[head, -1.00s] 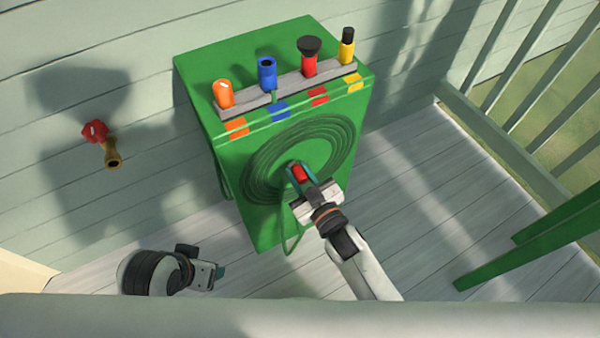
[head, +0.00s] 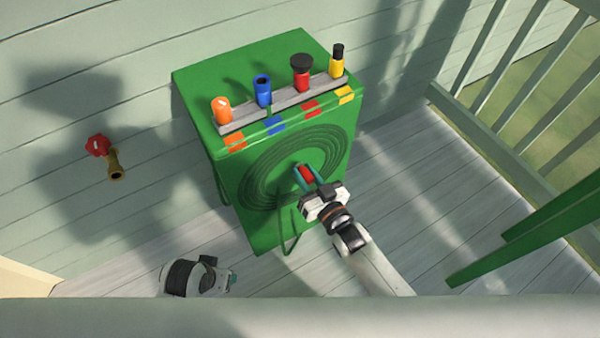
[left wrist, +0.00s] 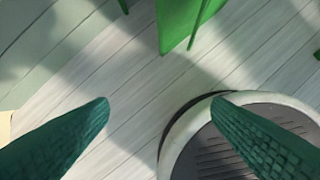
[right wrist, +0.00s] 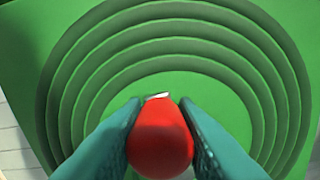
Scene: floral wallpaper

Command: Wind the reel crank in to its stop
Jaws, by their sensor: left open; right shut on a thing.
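The green hose reel box (head: 235,225) stands on the deck against the wall, with the coiled green hose (head: 262,182) on its front. The red crank knob (head: 307,174) is at the coil's middle right. My right gripper (head: 309,177) is shut on it. In the right wrist view the red knob (right wrist: 160,142) sits between both fingers, in front of the coil rings (right wrist: 70,95). The crank arm is mostly hidden behind the knob. My left gripper (left wrist: 160,108) is open and empty over the deck, low and to the left of the box.
Orange (head: 222,110), blue (head: 263,92), red (head: 302,75) and yellow (head: 337,62) nozzles stand in a grey rack on the box top. A brass tap with a red handle (head: 98,146) is on the wall at left. A green chair or bench part (head: 530,230) is at right.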

